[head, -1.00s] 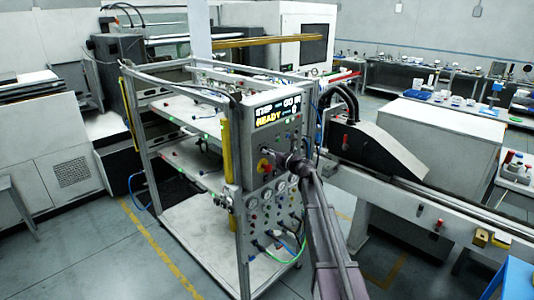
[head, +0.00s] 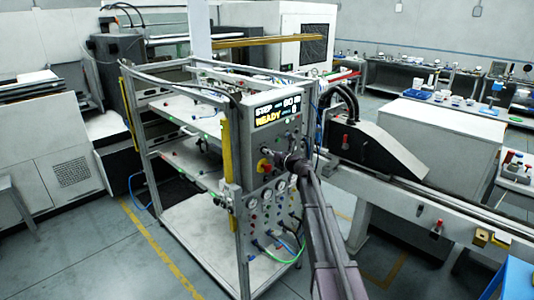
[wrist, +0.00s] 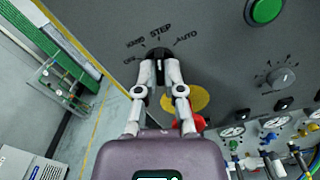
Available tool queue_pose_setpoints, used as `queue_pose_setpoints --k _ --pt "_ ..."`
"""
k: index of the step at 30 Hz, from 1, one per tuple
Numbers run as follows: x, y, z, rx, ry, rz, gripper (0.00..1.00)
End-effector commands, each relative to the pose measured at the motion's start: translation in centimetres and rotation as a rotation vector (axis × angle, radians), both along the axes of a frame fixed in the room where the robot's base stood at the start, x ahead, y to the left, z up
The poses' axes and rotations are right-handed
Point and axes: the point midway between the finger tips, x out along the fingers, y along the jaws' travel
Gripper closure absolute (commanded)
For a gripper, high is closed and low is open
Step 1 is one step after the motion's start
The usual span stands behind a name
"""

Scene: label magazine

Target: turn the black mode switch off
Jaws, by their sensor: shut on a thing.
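The black mode switch (wrist: 158,51) is on the grey panel (wrist: 215,40) in the wrist view, with printed labels around it that include STEP above and AUTO to the right. The label at its lower left looks like OFF. My gripper (wrist: 160,72) is shut on the switch, one finger on each side. The fingers hide much of the knob, so I cannot tell exactly where its pointer stands. In the head view my gripper (head: 287,160) is at the panel front, and my wrist hides the switch. The display (head: 278,114) above reads STEP and READY.
A yellow disc with a red knob (wrist: 188,110) sits close to my right finger. A green button (wrist: 265,10), a grey dial (wrist: 281,78) and several gauges (wrist: 270,124) are further right. A conveyor (head: 430,205) runs right of the machine frame. Open floor is at the left.

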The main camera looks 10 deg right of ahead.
Motion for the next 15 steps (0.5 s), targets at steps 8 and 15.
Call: queue_pose_setpoints --k 8,15 --pt "-0.04 0.10 0.01 -0.064 -0.046 0.004 1.00" --pt "-0.05 0.10 0.01 -0.191 -0.139 0.004 1.00"
